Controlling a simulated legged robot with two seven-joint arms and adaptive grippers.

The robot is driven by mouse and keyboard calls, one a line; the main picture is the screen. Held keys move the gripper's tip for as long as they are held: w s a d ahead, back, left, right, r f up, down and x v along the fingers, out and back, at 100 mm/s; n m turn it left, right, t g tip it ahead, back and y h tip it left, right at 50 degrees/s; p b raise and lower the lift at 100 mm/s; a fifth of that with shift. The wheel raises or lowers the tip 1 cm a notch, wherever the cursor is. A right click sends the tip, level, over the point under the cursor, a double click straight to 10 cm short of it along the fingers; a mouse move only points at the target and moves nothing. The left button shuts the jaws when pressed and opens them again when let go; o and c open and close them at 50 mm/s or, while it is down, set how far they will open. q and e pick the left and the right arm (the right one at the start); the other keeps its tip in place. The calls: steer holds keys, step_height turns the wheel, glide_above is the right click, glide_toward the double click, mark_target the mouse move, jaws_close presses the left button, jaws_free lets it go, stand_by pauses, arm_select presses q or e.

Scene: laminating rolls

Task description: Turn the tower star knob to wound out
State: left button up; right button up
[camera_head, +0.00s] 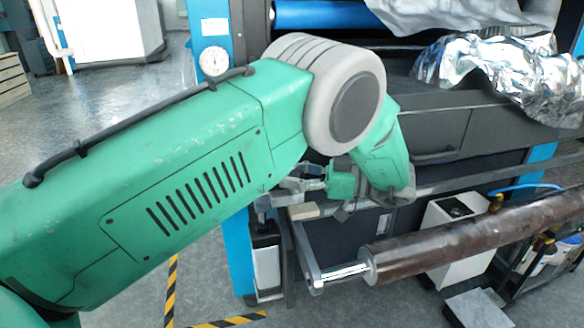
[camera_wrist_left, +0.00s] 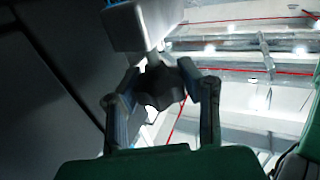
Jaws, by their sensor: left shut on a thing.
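The black star knob (camera_wrist_left: 160,88) sits on a short stem below a grey block (camera_wrist_left: 145,25) in the left wrist view. My left gripper (camera_wrist_left: 160,92) has one finger on each side of the knob and is shut on it. In the head view my left gripper (camera_head: 300,184) is small and partly covered by my green arm, beside the front corner of the machine. The knob cannot be made out there. How far the knob is wound cannot be told. My right gripper is in neither view.
A brown roll (camera_head: 480,240) on a shaft juts out at the lower right. Crumpled silver film (camera_head: 490,70) hangs over the machine at the upper right. A blue post (camera_head: 238,255) stands below my arm. A white box (camera_head: 455,225) stands behind the roll.

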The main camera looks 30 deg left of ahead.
arm_select(q)
steer(key=shift+n+g+h+p, duration=0.8)
steer(key=shift+n+g+p, duration=0.2)
steer(key=shift+g+p, duration=0.35)
steer(key=o, duration=1.2)
steer(key=shift+w, duration=0.15)
steer(key=shift+o, duration=0.2)
steer(key=shift+d, duration=0.1)
